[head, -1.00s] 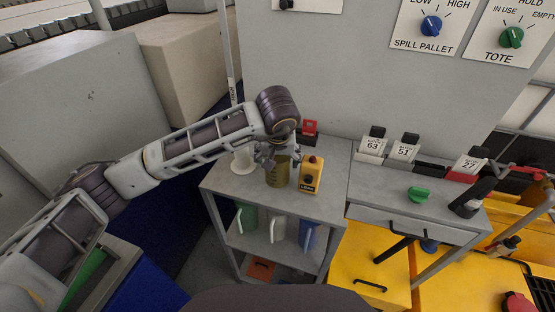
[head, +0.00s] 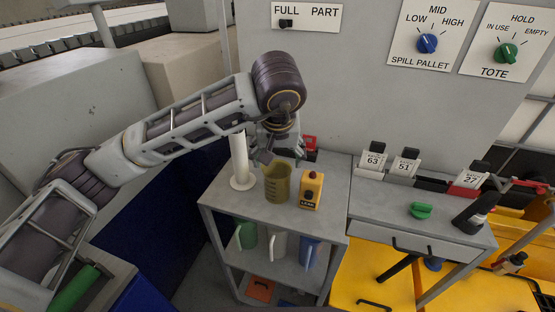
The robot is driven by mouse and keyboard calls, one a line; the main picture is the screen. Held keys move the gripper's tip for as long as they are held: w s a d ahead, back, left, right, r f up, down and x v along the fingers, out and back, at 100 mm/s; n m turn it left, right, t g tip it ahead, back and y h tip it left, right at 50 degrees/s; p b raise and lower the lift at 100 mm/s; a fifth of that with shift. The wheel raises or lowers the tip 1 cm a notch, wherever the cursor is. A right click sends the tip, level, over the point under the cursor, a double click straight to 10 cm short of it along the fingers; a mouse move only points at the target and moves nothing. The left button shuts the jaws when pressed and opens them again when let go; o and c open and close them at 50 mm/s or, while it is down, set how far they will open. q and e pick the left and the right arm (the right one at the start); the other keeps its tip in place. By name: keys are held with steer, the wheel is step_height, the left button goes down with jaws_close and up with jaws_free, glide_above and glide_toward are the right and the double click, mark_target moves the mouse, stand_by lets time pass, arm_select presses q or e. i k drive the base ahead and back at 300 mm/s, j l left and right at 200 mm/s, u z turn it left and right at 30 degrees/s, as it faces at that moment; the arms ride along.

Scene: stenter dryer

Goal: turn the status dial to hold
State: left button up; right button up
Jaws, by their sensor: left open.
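The status dial is a green knob (head: 505,53) on a white wall card (head: 487,66) labelled TOTE, with marks IN USE, HOLD and EMPTY, at the upper right. I cannot tell for sure which mark it points at. My left gripper (head: 276,157) is open and points down just above an olive jug (head: 277,182) on the grey bench. It is far to the left of the dial and lower than it. I cannot tell if it touches the jug. My right gripper is not in view.
A blue knob (head: 427,43) labelled SPILL PALLET sits left of the dial. A FULL/PART switch (head: 286,23) is farther left. A yellow box (head: 312,190) and a white post (head: 240,165) flank the jug. Numbered cards (head: 373,162) line the right bench.

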mark_target(505, 53)
steer(key=z, duration=1.35)
